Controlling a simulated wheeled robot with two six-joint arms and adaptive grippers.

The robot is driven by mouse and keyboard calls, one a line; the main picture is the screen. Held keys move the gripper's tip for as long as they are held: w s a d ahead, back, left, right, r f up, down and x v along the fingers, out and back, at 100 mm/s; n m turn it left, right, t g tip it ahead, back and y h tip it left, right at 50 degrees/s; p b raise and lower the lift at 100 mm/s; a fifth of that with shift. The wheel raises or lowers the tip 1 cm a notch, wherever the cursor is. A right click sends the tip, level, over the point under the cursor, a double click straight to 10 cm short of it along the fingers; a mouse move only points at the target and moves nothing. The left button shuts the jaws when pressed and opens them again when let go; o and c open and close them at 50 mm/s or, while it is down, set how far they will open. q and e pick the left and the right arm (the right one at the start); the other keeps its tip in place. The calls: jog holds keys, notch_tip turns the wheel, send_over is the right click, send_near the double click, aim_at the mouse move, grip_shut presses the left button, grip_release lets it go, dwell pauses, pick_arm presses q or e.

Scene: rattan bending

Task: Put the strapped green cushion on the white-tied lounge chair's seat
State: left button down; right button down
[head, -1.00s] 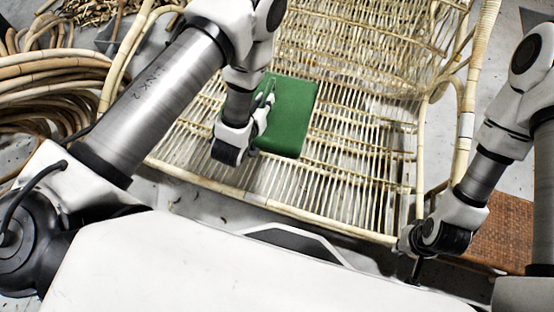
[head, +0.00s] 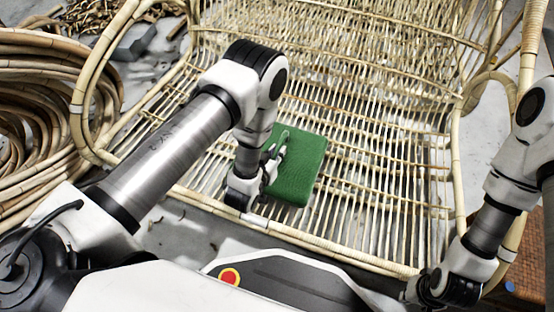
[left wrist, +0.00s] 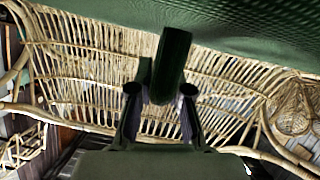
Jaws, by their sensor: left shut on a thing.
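The green cushion (head: 303,168) is over the front part of the rattan lounge chair's seat; I cannot tell whether it touches the slats. White ties show on the chair's frame, including its front rail (head: 330,247). My left gripper (head: 273,155) is at the cushion's left side in the head view. In the left wrist view, its fingers (left wrist: 160,93) are shut on the dark green strap (left wrist: 173,60), and the cushion (left wrist: 240,28) fills the top. My right gripper (head: 414,288) is by the chair's front right corner, its fingers mostly hidden.
Coiled rattan (head: 35,120) lies on the floor left of the chair. Curved arm frames rise at the seat's left and right sides. A grey block (head: 134,43) lies at the back left. A brown woven surface (head: 520,292) is at the lower right. The rest of the seat is bare.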

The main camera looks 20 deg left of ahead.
pick_arm(q)
jog(key=shift+f, duration=0.9)
jog(key=shift+r, duration=0.2)
jog(key=c, duration=1.1)
grip_release()
jog(key=shift+f, duration=0.15)
pick_arm(e)
jog(key=shift+f, duration=0.5)
